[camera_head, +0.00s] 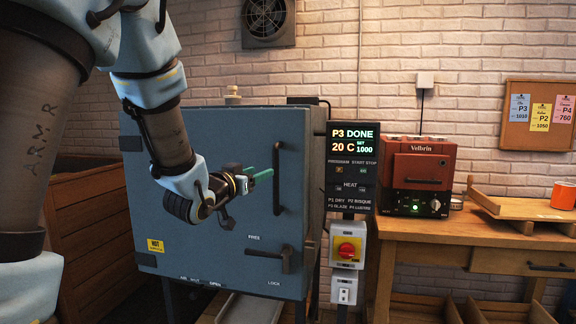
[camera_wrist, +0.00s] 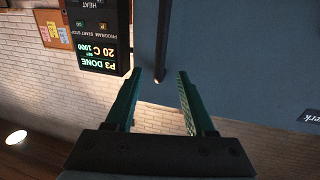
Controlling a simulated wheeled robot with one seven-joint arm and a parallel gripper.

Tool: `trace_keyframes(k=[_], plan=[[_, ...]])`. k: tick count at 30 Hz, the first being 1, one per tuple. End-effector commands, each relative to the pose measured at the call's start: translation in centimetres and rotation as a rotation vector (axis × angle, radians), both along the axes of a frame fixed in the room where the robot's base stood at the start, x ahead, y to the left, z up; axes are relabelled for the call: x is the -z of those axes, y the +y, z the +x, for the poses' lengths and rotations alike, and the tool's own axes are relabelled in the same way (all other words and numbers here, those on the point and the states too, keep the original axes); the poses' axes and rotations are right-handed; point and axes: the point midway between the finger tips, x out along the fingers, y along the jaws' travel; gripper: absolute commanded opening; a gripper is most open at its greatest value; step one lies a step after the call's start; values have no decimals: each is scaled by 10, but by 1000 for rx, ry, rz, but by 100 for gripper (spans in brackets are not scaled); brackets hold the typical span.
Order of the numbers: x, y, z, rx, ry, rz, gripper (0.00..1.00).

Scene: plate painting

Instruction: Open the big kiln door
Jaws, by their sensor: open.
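The big kiln's blue-grey door (camera_head: 215,150) looks shut in the head view. A dark vertical bar handle (camera_head: 277,200) stands near its right edge. My gripper (camera_head: 268,174) has green fingers and reaches in from the left at the handle's mid height. In the wrist view, which is upside down, my gripper (camera_wrist: 160,76) is open and the handle (camera_wrist: 163,40) shows between and beyond the fingertips. I cannot tell whether the fingers are around it or touching it. A dark latch lever (camera_head: 268,254) lies nearly level, pointing left, below the word FREE.
The control panel (camera_head: 353,165) reads P3 DONE, 20 C, set 1000. A red-and-yellow switch (camera_head: 347,249) is below it. A small red kiln (camera_head: 417,175) stands on a wooden bench (camera_head: 445,228) at right. Wooden crates stand left of the big kiln.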

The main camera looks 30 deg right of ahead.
Motion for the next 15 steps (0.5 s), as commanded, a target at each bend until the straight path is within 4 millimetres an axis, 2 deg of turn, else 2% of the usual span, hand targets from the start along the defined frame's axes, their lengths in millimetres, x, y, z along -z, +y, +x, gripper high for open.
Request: trace_keyframes(k=[5,15], plan=[[-2,-18,12,2,-1,1,55],[-2,-67,48,1,0,1,55]])
